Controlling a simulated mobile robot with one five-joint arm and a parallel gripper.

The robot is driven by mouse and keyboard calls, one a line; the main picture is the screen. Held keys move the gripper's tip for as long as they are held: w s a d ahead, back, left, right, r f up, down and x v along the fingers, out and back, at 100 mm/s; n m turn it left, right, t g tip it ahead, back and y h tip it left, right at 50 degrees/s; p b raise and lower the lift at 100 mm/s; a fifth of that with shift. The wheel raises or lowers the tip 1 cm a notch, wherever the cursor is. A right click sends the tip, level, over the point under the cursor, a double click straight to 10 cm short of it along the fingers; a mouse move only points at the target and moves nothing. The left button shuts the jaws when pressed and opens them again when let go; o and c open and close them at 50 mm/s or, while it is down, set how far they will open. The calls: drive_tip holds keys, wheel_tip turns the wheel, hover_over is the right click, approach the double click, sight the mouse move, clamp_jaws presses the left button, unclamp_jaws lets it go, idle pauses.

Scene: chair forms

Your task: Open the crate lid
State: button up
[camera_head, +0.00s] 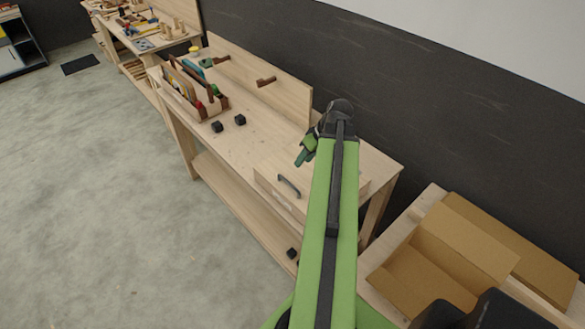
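A pale wooden crate (268,184) with a dark curved handle (289,186) sits near the right end of the workbench. Its lid appears flat and closed. My green arm passes in front of the crate and hides its right part. My gripper (304,154) is beyond the arm's far end, above the bench and behind the handle in the picture, apart from it. The gripper is small and partly hidden by the arm, so I cannot tell whether its fingers are open or shut.
The workbench (245,140) holds two small black blocks (228,123) and a wooden tool tote (189,91) to the left. A backboard (255,70) runs along its rear. An open cardboard box (450,255) stands at the right. Open concrete floor (90,190) lies left.

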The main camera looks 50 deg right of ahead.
sight(290, 183)
drive_tip(key=b+x, duration=0.5)
drive_tip(key=d+b+x, duration=0.1)
drive_tip(key=b+x, duration=0.3)
drive_tip(key=b, duration=0.1)
drive_tip(key=d+b+x, duration=0.1)
drive_tip(key=b+x, duration=0.4)
drive_tip(key=shift+s+a+f, duration=0.15)
drive_tip(key=shift+s+f, duration=0.05)
drive_tip(key=shift+f, duration=0.45)
drive_tip(key=shift+w+a+f+b, duration=0.1)
drive_tip(key=shift+w+f+b, duration=0.2)
drive_tip(key=shift+f+b, duration=0.15)
drive_tip(key=shift+r, duration=0.1)
drive_tip(key=shift+c, duration=0.4)
clamp_jaws()
